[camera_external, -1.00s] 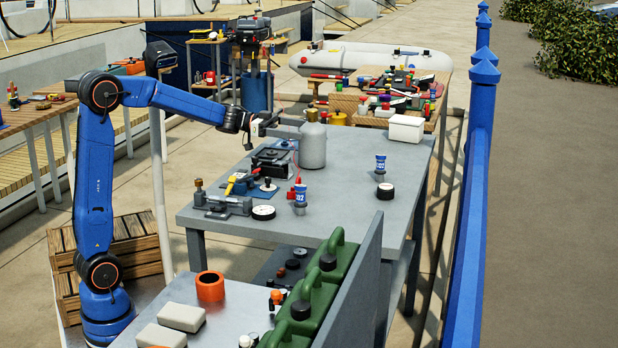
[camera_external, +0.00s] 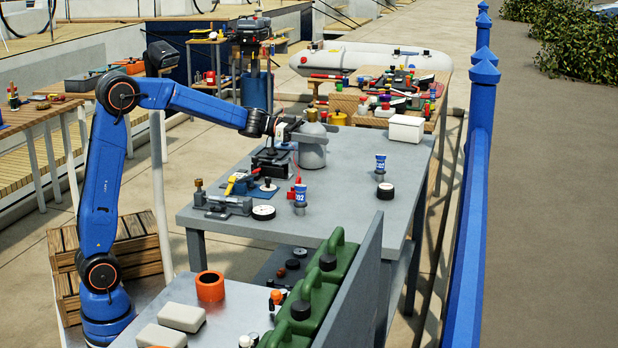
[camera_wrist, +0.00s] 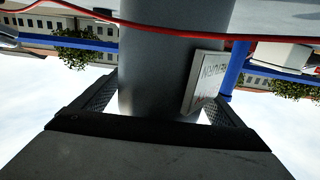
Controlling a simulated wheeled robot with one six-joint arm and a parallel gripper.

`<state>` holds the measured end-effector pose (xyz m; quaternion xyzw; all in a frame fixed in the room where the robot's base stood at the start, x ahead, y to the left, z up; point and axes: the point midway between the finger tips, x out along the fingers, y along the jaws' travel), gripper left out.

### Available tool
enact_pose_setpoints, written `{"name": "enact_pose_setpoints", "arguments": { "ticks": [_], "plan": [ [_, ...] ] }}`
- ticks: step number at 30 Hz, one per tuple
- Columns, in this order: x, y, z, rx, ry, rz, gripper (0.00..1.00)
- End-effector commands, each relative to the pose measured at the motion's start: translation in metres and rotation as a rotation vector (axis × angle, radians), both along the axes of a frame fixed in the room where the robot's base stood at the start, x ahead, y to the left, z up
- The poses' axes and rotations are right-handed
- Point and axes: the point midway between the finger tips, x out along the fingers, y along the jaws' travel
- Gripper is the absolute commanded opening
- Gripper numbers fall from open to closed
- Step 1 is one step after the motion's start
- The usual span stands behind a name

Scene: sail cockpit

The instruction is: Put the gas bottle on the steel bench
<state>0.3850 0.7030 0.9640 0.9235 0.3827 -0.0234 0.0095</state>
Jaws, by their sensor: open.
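The gas bottle (camera_external: 312,157), a grey rounded cylinder, stands upright on the large grey metal-looking bench (camera_external: 350,205). A second grey top (camera_external: 235,315) lies in front; I cannot tell which is the steel bench. My gripper (camera_external: 300,131) is open at the upper part of the bottle and partly hides it. In the wrist view the bottle (camera_wrist: 165,50) is between the two open fingers (camera_wrist: 160,98). A white card marked RETURN (camera_wrist: 203,80) lies across the bottle's right side there. Finger contact cannot be told.
A blue-labelled CO2 can (camera_external: 300,192), a black-and-white disc (camera_external: 264,213) and tools (camera_external: 222,205) stand nearby. A white box (camera_external: 406,128) sits at the far right corner. Green jerrycans (camera_external: 320,285) line the front. The bench's right middle is mostly clear. A red line (camera_wrist: 120,27) crosses the wrist view.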

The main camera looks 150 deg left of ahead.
Motion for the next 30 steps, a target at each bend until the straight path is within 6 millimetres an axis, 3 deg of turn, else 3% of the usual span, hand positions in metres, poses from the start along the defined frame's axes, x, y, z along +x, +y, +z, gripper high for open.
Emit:
{"name": "enact_pose_setpoints", "arguments": {
  "ticks": [2, 12, 22, 30],
  "plan": [
    [0.0, 0.0, 0.0, 0.0, 0.0, 0.0, 0.92],
    [0.0, 0.0, 0.001, 0.002, -0.001, 0.0, 0.13],
    [0.0, 0.0, 0.01, 0.004, -0.001, 0.0, 0.13],
    [0.0, -0.001, 0.052, 0.006, 0.0, 0.0, 0.13]
  ]
}}
